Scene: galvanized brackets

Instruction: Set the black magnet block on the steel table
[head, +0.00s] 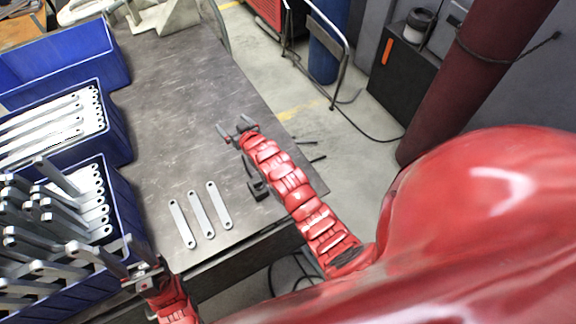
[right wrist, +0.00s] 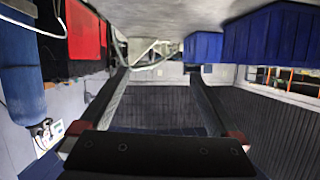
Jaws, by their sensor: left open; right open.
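A small dark block (head: 258,189), which looks like the black magnet block, sits on the steel table (head: 175,110) near its right edge. It is right beside my right forearm, which partly hides it; I cannot tell if they touch. My right gripper (head: 236,131) is open above the table, beyond the block. In the right wrist view its fingers (right wrist: 160,80) are apart with nothing between them. My left gripper (head: 103,247) is open at the lower left, over the edge of the nearest blue bin and close to the metal brackets in it.
Three flat galvanized strips (head: 201,215) lie side by side near the table's front. Blue bins (head: 118,150) with brackets line the left side. A pale metal fixture (head: 165,15) stands at the back. The table's middle is clear.

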